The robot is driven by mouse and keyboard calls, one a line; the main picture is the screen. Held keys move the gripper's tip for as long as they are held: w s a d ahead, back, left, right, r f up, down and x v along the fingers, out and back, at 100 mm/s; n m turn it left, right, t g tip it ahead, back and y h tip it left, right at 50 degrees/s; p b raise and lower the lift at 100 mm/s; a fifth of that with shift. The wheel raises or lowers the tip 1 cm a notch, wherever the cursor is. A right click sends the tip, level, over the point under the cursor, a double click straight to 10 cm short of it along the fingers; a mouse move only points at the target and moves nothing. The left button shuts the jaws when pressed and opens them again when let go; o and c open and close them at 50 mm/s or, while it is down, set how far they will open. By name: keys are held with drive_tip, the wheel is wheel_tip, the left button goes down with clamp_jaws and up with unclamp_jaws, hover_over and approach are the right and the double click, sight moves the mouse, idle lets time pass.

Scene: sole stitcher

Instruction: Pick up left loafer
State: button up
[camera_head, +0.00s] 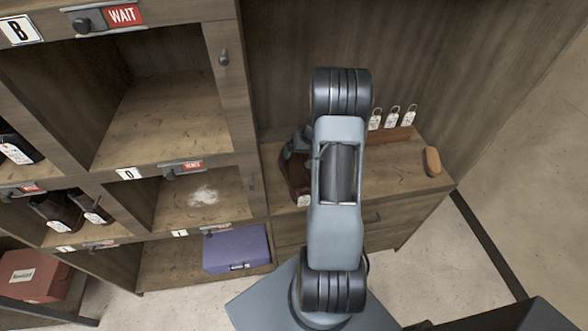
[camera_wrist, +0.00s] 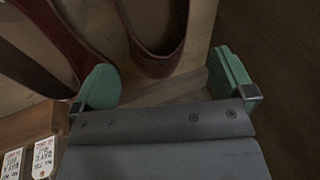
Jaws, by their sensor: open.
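Two reddish-brown loafers show in the wrist view: one loafer (camera_wrist: 158,66) at top centre and another loafer (camera_wrist: 62,36) at upper left. I cannot tell which is the left one. My gripper (camera_wrist: 165,80) is open and empty, its green fingers wide apart. The centre loafer's rounded end lies just ahead of the gap between them, while the other loafer is beside the left finger. In the head view a brown shoe (camera_head: 296,178) shows on the wooden counter (camera_head: 385,178), mostly hidden behind my arm.
White tags (camera_head: 393,117) hang on a rack at the counter's back. A brown block-like object (camera_head: 432,161) lies near its right end. A wooden shelf unit (camera_head: 258,150) stands left, with dark shoes (camera_head: 58,212), a purple box (camera_head: 236,250) and a red box (camera_head: 32,275).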

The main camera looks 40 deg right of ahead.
drive_tip(key=p, duration=0.2)
hover_over(292, 171)
drive_tip(key=s+d, duration=0.1)
drive_tip(key=shift+s+f, duration=0.2)
drive_tip(key=shift+f, duration=2.8)
drive_tip(key=c, duration=1.1)
drive_tip(key=shift+r, duration=0.1)
